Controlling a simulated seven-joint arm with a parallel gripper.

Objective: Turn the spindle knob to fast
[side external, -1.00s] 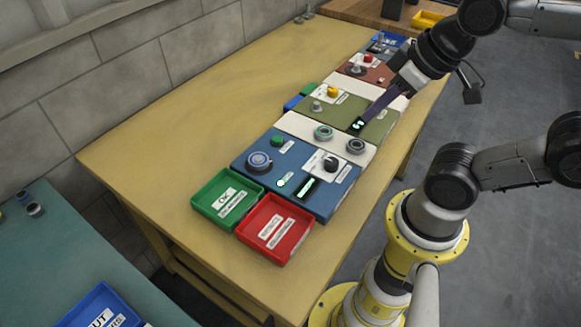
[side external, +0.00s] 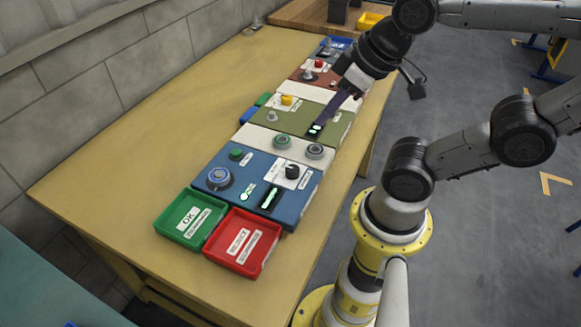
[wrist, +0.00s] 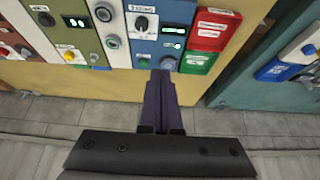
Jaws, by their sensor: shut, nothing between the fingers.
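A black knob (side external: 292,171) sits on a white plate on the blue chassis (side external: 210,172); it also shows in the wrist view (wrist: 142,22). The plate's lettering is too small to read, so I cannot tell whether this is the spindle knob. My gripper (side external: 322,122) is shut and empty. In the side view its dark purple fingers point down over the green chassis (side external: 287,115), close to a small lit display. In the wrist view the closed fingertips (wrist: 160,74) appear by the blue chassis's near edge, apart from the knob.
The blue chassis also carries a big blue-grey knob (side external: 219,178), a green button (side external: 236,154) and lit displays. Two round grey-green knobs stand on the white strip behind it. Green (side external: 189,202) and red (side external: 264,236) trays sit at its front. The table's left side is clear.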

